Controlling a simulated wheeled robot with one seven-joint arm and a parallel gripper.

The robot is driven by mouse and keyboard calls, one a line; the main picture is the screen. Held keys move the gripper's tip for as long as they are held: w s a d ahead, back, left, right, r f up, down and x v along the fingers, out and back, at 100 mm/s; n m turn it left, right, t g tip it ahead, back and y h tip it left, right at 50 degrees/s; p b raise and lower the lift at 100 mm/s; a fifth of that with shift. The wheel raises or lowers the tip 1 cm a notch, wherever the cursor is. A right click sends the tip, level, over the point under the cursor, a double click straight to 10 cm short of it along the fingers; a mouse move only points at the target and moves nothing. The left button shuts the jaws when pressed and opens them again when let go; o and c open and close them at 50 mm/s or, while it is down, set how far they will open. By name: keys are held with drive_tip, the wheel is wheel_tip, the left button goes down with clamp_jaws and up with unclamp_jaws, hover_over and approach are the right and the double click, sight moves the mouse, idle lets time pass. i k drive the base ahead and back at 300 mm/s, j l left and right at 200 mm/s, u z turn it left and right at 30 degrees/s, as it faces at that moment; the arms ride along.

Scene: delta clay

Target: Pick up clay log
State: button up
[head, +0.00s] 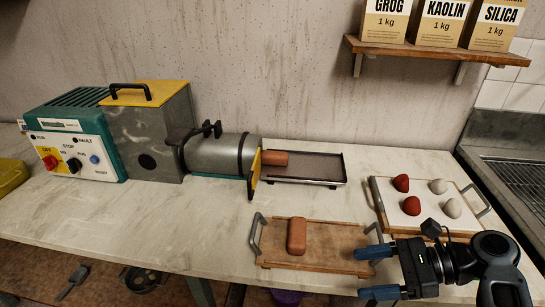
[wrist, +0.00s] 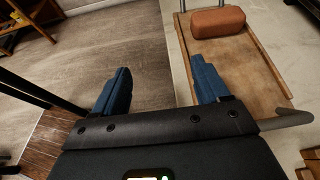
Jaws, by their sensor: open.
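A reddish-brown clay log (head: 297,236) lies on a wooden tray (head: 340,262) with metal handles at the front of the table. In the wrist view the log (wrist: 218,21) is at the top right on the tray (wrist: 245,75). A second clay log (head: 274,158) sticks out of the extruder mouth onto a dark outfeed tray (head: 310,168). My gripper (head: 364,273) is open and empty, with blue fingers, at the right end of the wooden tray. In the wrist view my gripper (wrist: 161,64) is apart from the log.
The extruder (head: 215,155), with its teal control box (head: 75,140), stands at the left. A white board (head: 400,215) with red and pale clay balls lies behind my arm. A shelf (head: 430,55) with labelled bags hangs above.

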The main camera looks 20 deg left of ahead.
sight(270, 158)
drive_tip(key=i+j, duration=1.1)
drive_tip(key=j, duration=0.25)
